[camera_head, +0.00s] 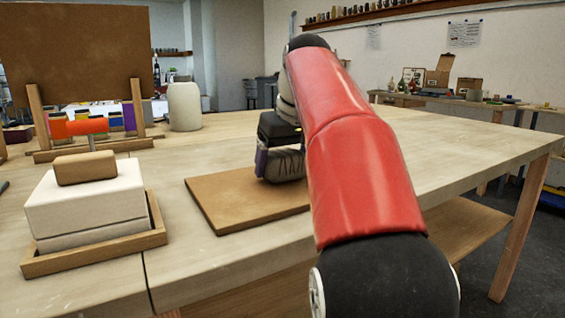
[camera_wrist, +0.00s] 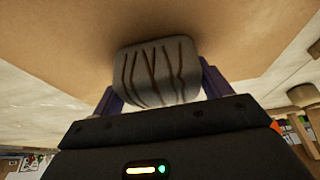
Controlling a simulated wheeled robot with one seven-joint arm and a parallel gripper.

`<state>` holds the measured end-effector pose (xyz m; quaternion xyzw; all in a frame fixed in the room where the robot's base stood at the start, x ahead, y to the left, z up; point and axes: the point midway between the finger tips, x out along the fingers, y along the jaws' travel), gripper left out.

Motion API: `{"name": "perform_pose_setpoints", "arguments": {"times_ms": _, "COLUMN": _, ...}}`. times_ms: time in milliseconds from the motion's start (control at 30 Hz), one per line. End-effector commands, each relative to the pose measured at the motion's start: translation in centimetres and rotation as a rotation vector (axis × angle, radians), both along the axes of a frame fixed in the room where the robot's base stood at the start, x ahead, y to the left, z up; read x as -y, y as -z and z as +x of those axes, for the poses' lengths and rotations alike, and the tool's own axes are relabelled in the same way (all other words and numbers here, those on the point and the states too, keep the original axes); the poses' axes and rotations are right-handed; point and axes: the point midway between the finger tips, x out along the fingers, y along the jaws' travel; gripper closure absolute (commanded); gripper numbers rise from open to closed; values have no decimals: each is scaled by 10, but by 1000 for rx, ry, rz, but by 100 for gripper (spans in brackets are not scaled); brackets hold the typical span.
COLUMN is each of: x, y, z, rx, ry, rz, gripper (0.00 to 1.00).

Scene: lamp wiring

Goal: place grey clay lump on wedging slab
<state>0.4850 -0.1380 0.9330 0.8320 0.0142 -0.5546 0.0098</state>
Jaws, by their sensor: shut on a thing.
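My gripper (camera_head: 281,152) is shut on the grey clay lump (camera_head: 287,166), a rounded grey block with dark wavy grooves. The wrist view shows the lump (camera_wrist: 156,72) between my two purple fingers. The lump is over the flat brown board (camera_head: 230,207), low at its surface; I cannot tell whether it touches. My red arm hides the board's right part. A thick white slab (camera_head: 85,202) sits in a wooden tray at the left, with a brown block on top. I cannot tell by looks alone which of these is the wedging slab.
The wooden tray (camera_head: 95,254) is left of the board, with bare tabletop between. A wooden rack (camera_head: 95,148) with an orange roller and coloured items stands behind it. A pale jar (camera_head: 184,106) stands at the back. The table's right side (camera_head: 450,145) is clear.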

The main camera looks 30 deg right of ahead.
Motion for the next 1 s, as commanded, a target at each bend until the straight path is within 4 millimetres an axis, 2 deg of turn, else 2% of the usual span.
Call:
{"name": "perform_pose_setpoints", "arguments": {"times_ms": 233, "x": 0, "y": 4, "z": 0, "rx": 1, "ry": 0, "rz": 0, "gripper": 63}}
{"name": "perform_pose_setpoints", "arguments": {"times_ms": 267, "x": 0, "y": 5, "z": 0, "rx": -1, "ry": 0, "rz": 1, "gripper": 22}}
{"name": "perform_pose_setpoints", "arguments": {"times_ms": 433, "x": 0, "y": 4, "z": 0, "rx": -1, "ry": 0, "rz": 0, "gripper": 1}}
{"name": "perform_pose_setpoints", "arguments": {"times_ms": 833, "x": 1, "y": 5, "z": 0, "rx": 0, "ry": 0, "rz": 0, "gripper": 1}}
{"name": "perform_pose_setpoints", "arguments": {"times_ms": 1000, "x": 1, "y": -30, "z": -14, "rx": 1, "ry": -1, "rz": 0, "gripper": 1}}
